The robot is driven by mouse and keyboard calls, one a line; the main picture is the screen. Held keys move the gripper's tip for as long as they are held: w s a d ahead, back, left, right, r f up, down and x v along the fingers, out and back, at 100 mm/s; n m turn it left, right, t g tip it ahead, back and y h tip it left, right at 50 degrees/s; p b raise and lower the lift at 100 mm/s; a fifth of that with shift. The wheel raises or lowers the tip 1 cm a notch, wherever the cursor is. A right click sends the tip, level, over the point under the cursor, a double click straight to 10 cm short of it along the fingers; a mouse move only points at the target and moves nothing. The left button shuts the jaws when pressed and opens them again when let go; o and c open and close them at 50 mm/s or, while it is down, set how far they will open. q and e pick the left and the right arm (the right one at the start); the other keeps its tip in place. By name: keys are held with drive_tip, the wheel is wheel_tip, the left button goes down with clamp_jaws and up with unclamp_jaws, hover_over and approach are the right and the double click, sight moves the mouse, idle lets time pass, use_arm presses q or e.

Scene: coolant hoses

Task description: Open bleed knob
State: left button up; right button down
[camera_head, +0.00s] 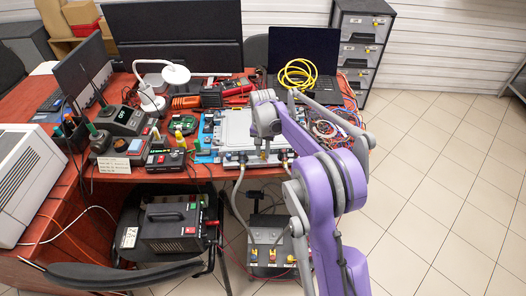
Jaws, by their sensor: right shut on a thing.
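My right arm reaches in from the lower right, and its gripper (264,152) points down at the front edge of a flat grey unit (235,124) on the red table. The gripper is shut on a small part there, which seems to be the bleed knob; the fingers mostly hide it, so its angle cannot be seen. Small fittings sit along this front edge. A grey hose (239,180) hangs down from the edge just left of the gripper. My left gripper is not in view.
A black box (172,226) and a low unit with yellow and red parts (268,258) stand below the table. A white lamp (152,98), soldering gear and a laptop with a coiled yellow cable (297,75) crowd the table. Tiled floor (440,190) at right is clear.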

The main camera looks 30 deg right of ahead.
sight(263, 154)
drive_tip(key=n, duration=0.6)
drive_tip(key=shift+n, duration=0.3)
idle(0.4)
drive_tip(key=c, duration=0.7)
unclamp_jaws()
drive_tip(key=shift+r, duration=0.1)
wheel_tip(263, 154, up, 11)
drive_tip(key=shift+f, duration=0.15)
